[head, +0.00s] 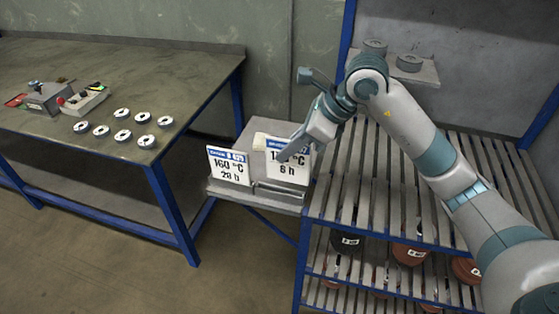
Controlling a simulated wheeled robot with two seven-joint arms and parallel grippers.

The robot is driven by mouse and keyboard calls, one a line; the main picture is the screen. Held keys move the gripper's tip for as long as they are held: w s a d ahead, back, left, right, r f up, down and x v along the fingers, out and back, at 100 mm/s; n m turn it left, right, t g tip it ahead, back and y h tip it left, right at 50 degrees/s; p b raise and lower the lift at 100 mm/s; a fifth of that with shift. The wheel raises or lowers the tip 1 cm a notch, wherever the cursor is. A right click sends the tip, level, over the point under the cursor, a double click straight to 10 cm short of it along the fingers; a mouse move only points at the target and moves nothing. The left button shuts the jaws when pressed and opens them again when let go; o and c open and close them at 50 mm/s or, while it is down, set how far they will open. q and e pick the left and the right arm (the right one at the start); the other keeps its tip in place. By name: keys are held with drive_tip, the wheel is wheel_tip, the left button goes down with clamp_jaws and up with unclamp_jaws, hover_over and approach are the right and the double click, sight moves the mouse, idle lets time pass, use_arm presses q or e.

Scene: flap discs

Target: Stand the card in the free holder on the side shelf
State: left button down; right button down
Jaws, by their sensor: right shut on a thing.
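My right gripper (290,152) is shut on a white card (287,170) with a blue header and black print ending in "°C" and "8 h". The gripper covers part of the print. The card is roughly upright above the right part of the side shelf (225,192). Its lower edge is close to a grey slotted holder (280,190); I cannot tell whether it is in the slot. A second card (229,166), reading "160 °C 28 h", stands on the shelf to the left, slightly tilted. Its holder is mostly hidden. My left gripper is not in view.
A workbench (190,85) at the left carries several flap discs (123,136), a grey device (48,98) and a small tray (88,102).

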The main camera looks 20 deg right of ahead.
sight(279, 169)
drive_tip(key=shift+a+f, duration=0.6)
drive_tip(key=shift+a, duration=0.35)
wheel_tip(279, 169, down, 4)
drive_tip(key=shift+r+p, duration=0.1)
drive_tip(key=shift+p, duration=1.15)
